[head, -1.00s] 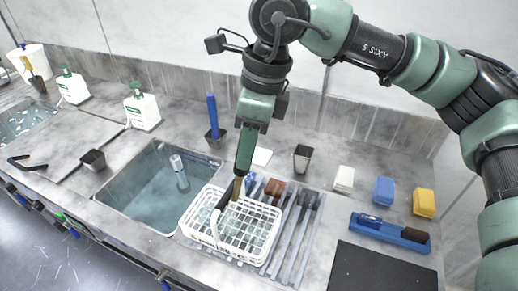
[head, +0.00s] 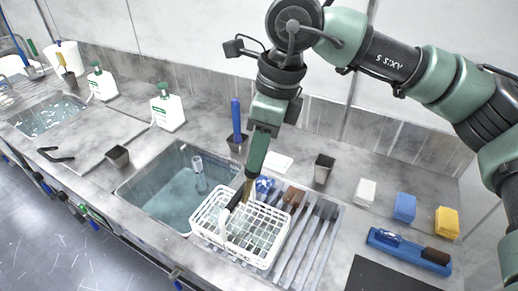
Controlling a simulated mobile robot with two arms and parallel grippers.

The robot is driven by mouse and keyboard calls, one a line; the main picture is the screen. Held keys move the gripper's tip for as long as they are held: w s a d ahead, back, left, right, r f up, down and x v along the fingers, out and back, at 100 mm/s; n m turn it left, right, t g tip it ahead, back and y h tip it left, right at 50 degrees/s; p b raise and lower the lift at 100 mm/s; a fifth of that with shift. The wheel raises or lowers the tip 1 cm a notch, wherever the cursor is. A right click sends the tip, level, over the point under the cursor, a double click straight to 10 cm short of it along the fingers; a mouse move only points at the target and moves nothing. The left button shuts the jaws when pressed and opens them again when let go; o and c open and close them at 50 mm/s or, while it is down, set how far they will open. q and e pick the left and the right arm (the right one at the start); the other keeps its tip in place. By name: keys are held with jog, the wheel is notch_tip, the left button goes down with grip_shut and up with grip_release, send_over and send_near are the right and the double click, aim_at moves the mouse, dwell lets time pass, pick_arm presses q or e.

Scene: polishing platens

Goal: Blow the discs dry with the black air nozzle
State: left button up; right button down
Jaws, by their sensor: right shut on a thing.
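The white wire basket (head: 271,262) holds pale, see-through discs (head: 246,228), partly hidden by its grid. My right gripper (head: 246,192) reaches down over the basket's far side and is shut on its handle, beside a dark slanted bar. The basket overlaps the slatted rack (head: 312,245) and the sink's near right edge; whether it touches the rack is not clear. A bent black piece, which looks like the black air nozzle (head: 57,156), lies on the counter at the left, far from my gripper. My left gripper is out of view.
A water-filled sink (head: 165,195) with a clear cylinder (head: 199,175) lies left of the basket. Dark cups (head: 324,168) and white bottles (head: 167,110) stand behind. Sponges (head: 404,207), a blue tray (head: 408,250) and a black mat (head: 378,276) are at the right.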

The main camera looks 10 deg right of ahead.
jog(key=shift+r, duration=0.1)
dwell(0.5)
jog(key=shift+a+p+v, duration=0.25)
jog(key=shift+p+v, duration=0.45)
jog(key=shift+v, duration=0.5)
jog(key=shift+a+p+v, duration=0.25)
jog(key=shift+p+v, duration=0.4)
jog(key=shift+v, duration=0.55)
